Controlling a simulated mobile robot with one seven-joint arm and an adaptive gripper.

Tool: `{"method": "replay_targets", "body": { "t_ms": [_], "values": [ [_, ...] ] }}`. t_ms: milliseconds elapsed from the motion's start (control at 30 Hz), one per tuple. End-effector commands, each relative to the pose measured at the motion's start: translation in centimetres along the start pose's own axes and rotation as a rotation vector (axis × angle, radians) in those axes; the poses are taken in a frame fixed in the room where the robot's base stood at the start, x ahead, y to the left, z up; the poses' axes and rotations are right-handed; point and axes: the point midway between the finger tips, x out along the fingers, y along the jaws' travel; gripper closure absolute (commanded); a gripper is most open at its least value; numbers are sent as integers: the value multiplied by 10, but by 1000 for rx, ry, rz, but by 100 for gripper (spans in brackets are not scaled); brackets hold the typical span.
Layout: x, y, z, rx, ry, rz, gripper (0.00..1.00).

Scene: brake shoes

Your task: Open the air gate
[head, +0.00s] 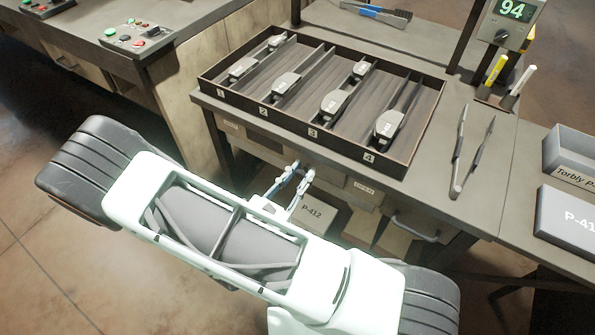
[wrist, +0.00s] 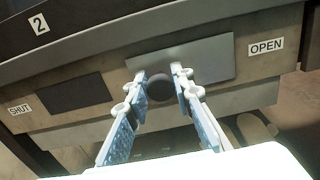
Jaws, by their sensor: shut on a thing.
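The air gate (wrist: 205,60) is a flat grey plate with a round dark knob (wrist: 160,89), set on the front panel under the bench tray. My gripper (wrist: 159,76) has its two fingers on either side of the knob and is shut on it. An "OPEN" label (wrist: 266,47) is to the right of the plate, and a "SHUT" label (wrist: 19,109) is at the far left. A dark rectangular opening (wrist: 75,94) shows left of the knob. In the head view my gripper (head: 294,170) reaches under the tray's front edge; the knob is hard to make out there.
A tray (head: 322,141) with numbered lanes and several brake shoes sits on the bench above. Tongs (head: 457,188) lie right of it. Below the panel are a box marked P-412 (head: 314,213) and a drawer handle (head: 415,229). Grey bins stand at right.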

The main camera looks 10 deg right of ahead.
Motion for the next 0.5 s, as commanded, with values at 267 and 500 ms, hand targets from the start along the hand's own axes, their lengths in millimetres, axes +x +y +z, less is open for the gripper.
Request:
{"method": "replay_targets", "body": {
  "t_ms": [267,500],
  "values": [
    [0,0,-1,-1,2,0,100],
    [0,0,-1,0,1,0,62]
  ]
}}
